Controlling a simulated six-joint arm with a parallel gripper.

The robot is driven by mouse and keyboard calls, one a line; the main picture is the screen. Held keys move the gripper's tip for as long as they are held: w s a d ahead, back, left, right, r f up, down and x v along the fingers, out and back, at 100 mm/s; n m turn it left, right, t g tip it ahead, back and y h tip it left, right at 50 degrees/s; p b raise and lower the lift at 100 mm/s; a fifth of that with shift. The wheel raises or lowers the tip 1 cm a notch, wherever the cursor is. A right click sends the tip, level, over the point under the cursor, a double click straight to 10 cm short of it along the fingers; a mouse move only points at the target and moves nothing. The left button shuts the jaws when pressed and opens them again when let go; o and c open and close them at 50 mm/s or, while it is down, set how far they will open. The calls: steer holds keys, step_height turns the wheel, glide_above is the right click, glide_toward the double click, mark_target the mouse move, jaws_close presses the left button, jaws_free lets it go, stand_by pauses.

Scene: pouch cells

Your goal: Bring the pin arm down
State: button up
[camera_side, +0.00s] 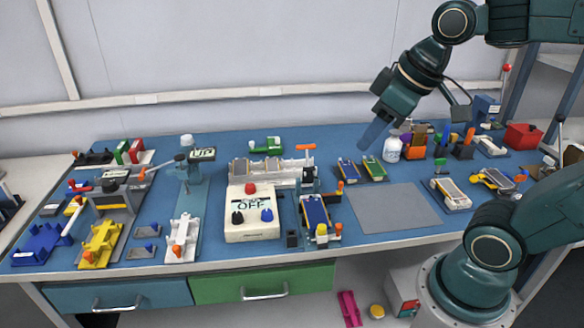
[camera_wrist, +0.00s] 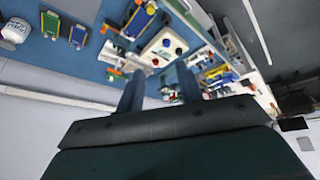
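A fixture (camera_side: 316,212) beside the tester box holds a flat blue cell. Farther left, a teal stand (camera_side: 190,172) has a small display reading "UP" (camera_side: 202,154). I cannot tell for sure which of these has the pin arm. My gripper (camera_side: 368,142) hangs above the back of the bench, right of both, pointing down and left. In the wrist view my gripper (camera_wrist: 160,71) has its two fingers apart, with nothing between them.
The white tester box (camera_side: 252,212) reads "OFF" and has red, black and blue knobs. Two cells (camera_side: 360,169) and a white bottle (camera_side: 392,149) stand below my gripper. A grey mat (camera_side: 391,208) is bare. Several tools and fixtures crowd the left side.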

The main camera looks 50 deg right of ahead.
steer(key=w+d+n, duration=0.2)
steer(key=w+d, duration=0.1)
steer(key=w, duration=0.5)
steer(key=n+y, duration=0.2)
steer(key=n, duration=0.4)
glide_toward(301, 147)
step_height(301, 147, up, 3)
steer(key=d, duration=0.1)
steer(key=shift+s+r+g, duration=0.15)
steer(key=shift+g, duration=0.25)
steer(key=x, duration=1.3)
steer(key=shift+a+f, duration=0.1)
steer(key=shift+f, duration=0.3)
jaws_close()
